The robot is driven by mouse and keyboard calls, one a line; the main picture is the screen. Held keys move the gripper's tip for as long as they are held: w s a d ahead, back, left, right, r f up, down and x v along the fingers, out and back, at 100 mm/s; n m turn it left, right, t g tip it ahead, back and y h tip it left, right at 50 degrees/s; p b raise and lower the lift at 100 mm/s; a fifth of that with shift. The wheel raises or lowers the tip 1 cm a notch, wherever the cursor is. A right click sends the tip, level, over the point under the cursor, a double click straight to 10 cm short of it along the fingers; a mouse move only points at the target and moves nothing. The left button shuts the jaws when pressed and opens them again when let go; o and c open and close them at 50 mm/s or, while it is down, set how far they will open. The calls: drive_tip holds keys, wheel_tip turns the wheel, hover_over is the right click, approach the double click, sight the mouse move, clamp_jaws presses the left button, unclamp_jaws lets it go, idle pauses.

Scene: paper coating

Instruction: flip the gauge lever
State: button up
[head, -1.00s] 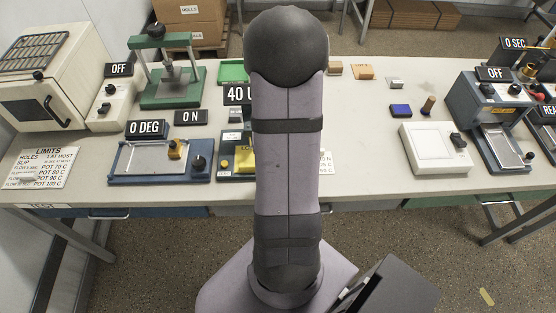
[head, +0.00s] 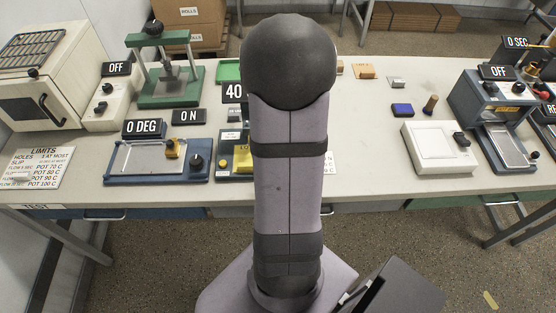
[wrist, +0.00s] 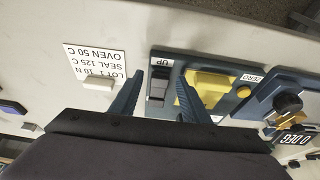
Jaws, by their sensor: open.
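The thickness gauge stands mid-table. The head view shows the left side of its blue base and its yellow part (head: 243,160), with a display (head: 233,92) reading 40 and cut off by my arm. In the wrist view the gauge has a yellow block (wrist: 208,84), and a dark lever (wrist: 158,86) sits beside it under an UP label. My gripper (wrist: 160,76) is open, with one finger on each side of the lever in the picture. I cannot tell whether either finger touches it. The head view hides the gripper and lever behind my arm.
A label card (wrist: 95,62) lies on the bench on one side of the gauge. A blue device (wrist: 275,100) with a 0 DEG display and black knob stands close on the other. A white box (head: 437,146) is farther right in the head view.

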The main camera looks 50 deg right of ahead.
drive_tip(key=v, duration=0.7)
drive_tip(key=shift+r, duration=0.15)
